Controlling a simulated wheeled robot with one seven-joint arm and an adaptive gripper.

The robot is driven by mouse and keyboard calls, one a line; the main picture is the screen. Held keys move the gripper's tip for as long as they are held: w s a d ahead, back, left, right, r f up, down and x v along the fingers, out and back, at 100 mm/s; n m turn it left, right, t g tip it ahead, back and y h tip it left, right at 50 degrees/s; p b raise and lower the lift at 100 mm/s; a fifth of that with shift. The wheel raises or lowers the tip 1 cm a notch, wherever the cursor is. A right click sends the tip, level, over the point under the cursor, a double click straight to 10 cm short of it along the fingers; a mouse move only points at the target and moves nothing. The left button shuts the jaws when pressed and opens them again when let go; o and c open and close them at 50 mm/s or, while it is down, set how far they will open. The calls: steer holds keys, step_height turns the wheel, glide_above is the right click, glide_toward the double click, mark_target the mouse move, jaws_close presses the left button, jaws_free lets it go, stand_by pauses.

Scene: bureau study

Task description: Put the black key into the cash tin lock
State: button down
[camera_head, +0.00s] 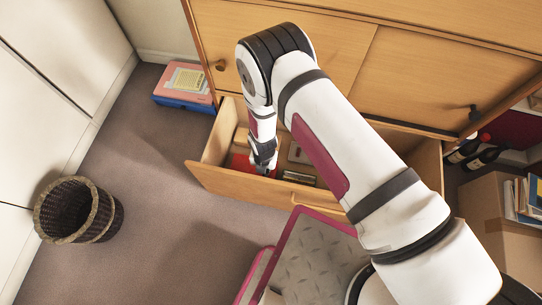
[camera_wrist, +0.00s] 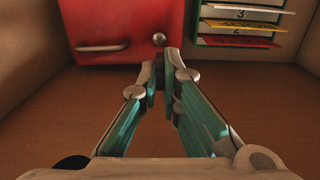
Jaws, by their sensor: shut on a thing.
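The red cash tin (camera_wrist: 125,20) stands in the open drawer, with a silver handle on its face. Its small round metal lock (camera_wrist: 159,38) is to the right of the handle. In the head view a red part of the tin (camera_head: 240,163) shows beside my gripper (camera_head: 263,163). In the wrist view my gripper (camera_wrist: 162,82) points at the tin, its fingertips close together just below the lock in the picture. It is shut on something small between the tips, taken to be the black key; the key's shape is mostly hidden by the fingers.
The wooden drawer (camera_head: 235,185) has walls around my gripper. A rack with numbered coloured cards (camera_wrist: 240,25) stands right of the tin. A wicker basket (camera_head: 108,222) and stacked boxes (camera_head: 184,84) are on the floor at left. Bottles (camera_head: 478,158) lie at right.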

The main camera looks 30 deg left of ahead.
steer(key=shift+s+f, duration=0.15)
steer(key=shift+f, duration=0.35)
steer(key=shift+f+b, duration=1.8)
steer(key=shift+f, duration=0.95)
steer(key=shift+f+b, duration=1.8)
steer(key=shift+b, duration=0.1)
stand_by(0.4)
steer(key=c, duration=1.8)
jaws_free()
steer(key=o, duration=0.6)
steer(key=shift+c, duration=0.2)
